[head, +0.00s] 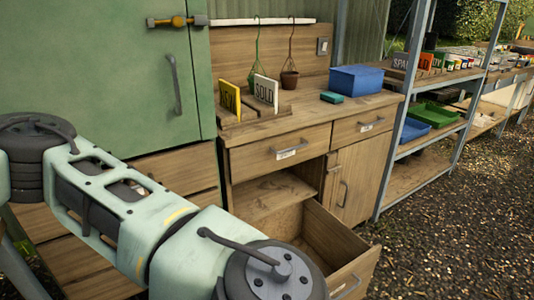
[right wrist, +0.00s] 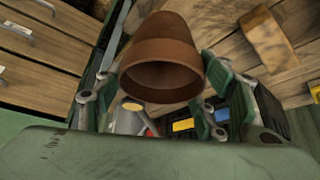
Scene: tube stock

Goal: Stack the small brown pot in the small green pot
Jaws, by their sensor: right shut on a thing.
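A brown pot (right wrist: 160,60) is in the right wrist view, its open mouth turned toward the camera. The fingers of my right gripper (right wrist: 158,92) are shut on it from both sides. A small brown pot (head: 289,80) hangs from a wire above the workbench in the head view; I cannot tell whether a green hanger (head: 257,62) beside it holds a green pot, because a sign covers its lower end. No small green pot shows clearly. A large pale green arm of mine crosses the lower left of the head view; no gripper shows there, and my left gripper is out of view.
The wooden workbench (head: 310,117) carries a blue bin (head: 356,81), a teal block (head: 332,97) and yellow and white signs. A lower drawer (head: 345,262) stands open. A green cabinet (head: 130,80) is at left, metal shelves with trays at right. Gravel (head: 450,220) at right is clear.

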